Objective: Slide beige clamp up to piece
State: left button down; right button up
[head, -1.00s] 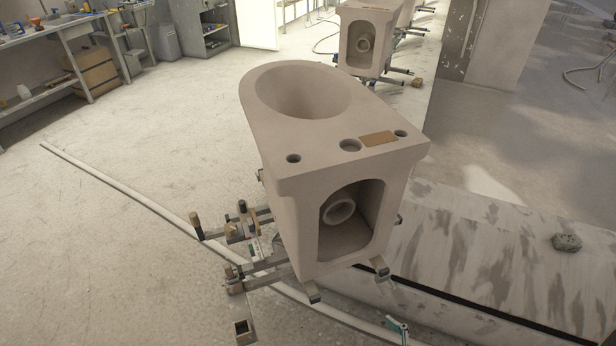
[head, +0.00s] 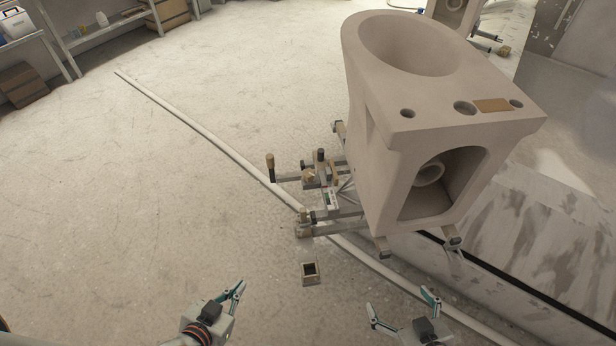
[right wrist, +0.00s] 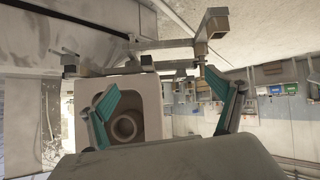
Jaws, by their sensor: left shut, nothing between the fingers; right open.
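The piece (head: 430,125), a pale toilet-shaped casting, stands on a metal carrier at the right of the head view; it also shows in the right wrist view (right wrist: 150,90). Small beige and dark clamp parts (head: 309,175) sit on the carrier's bars at its left side; I cannot tell which is the beige clamp, or whether any touches the piece. My left gripper (head: 238,290) is shut and empty at the bottom, below and left of the carrier. My right gripper (head: 402,300) is open and empty, below the piece; its teal fingers also show in the right wrist view (right wrist: 168,105).
A square tube end (head: 310,272) stands between the grippers and the carrier. A pale rail (head: 200,135) runs diagonally along the floor beneath. A low stained platform (head: 510,240) lies at the right. The floor at the left is clear; shelves stand behind.

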aim_at(323, 177)
jog(key=j, duration=0.2)
jog(key=j+z, duration=0.1)
jog(key=z, duration=0.3)
jog(key=j+z, duration=0.2)
jog(key=z, duration=0.2)
jog(key=j+z, duration=0.3)
jog(key=j, duration=0.15)
jog(key=j+z, duration=0.25)
jog(key=j, duration=0.25)
jog(key=j+z, duration=0.1)
jog(key=j, duration=0.4)
jog(key=k+j, duration=0.1)
jog(key=j, duration=0.4)
jog(key=k+j+z, duration=0.15)
jog(key=j, duration=0.3)
jog(key=j+z, duration=0.1)
jog(key=j, duration=1.45)
jog(key=i+j, duration=0.15)
jog(key=j, duration=0.2)
